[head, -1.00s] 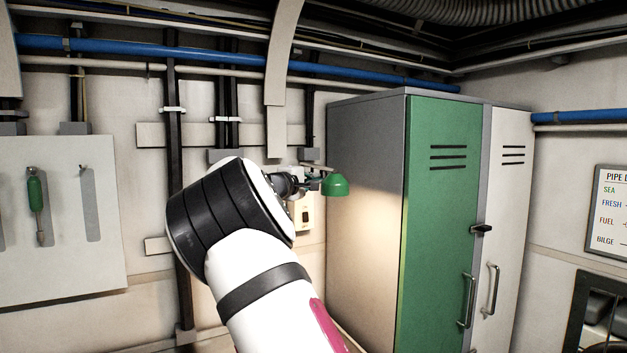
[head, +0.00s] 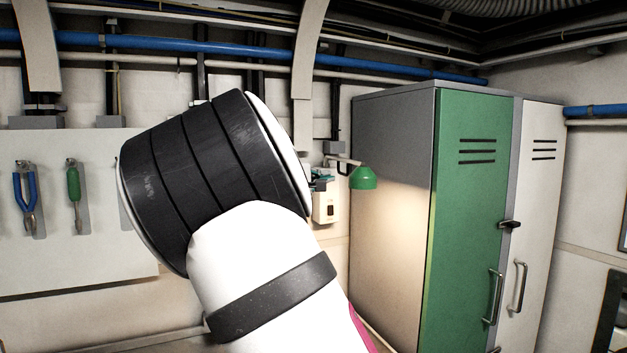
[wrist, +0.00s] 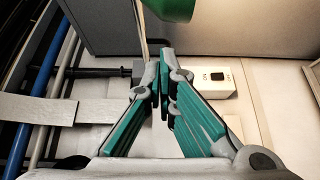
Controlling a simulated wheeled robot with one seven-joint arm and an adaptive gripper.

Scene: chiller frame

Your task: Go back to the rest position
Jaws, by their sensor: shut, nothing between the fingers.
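My gripper (wrist: 163,72) fills the middle of the wrist view, its teal-padded fingers shut together at the tips with nothing between them. In the head view my own arm hides most of the gripper; only a small teal part shows beside the wall. A green lamp shade (head: 363,177) hangs from a short wall arm left of the lockers. It also shows at the top of the wrist view (wrist: 168,8), just beyond my fingertips. A white switch box (head: 327,206) is on the wall below the lamp; the wrist view shows it too (wrist: 218,80), right of the fingers.
A grey locker with a green door (head: 468,200) and a white door (head: 537,200) stands at the right. A tool board (head: 70,250) with blue-handled pliers (head: 26,195) and a green-handled tool (head: 74,185) hangs at the left. A blue pipe (head: 170,40) runs along the wall above.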

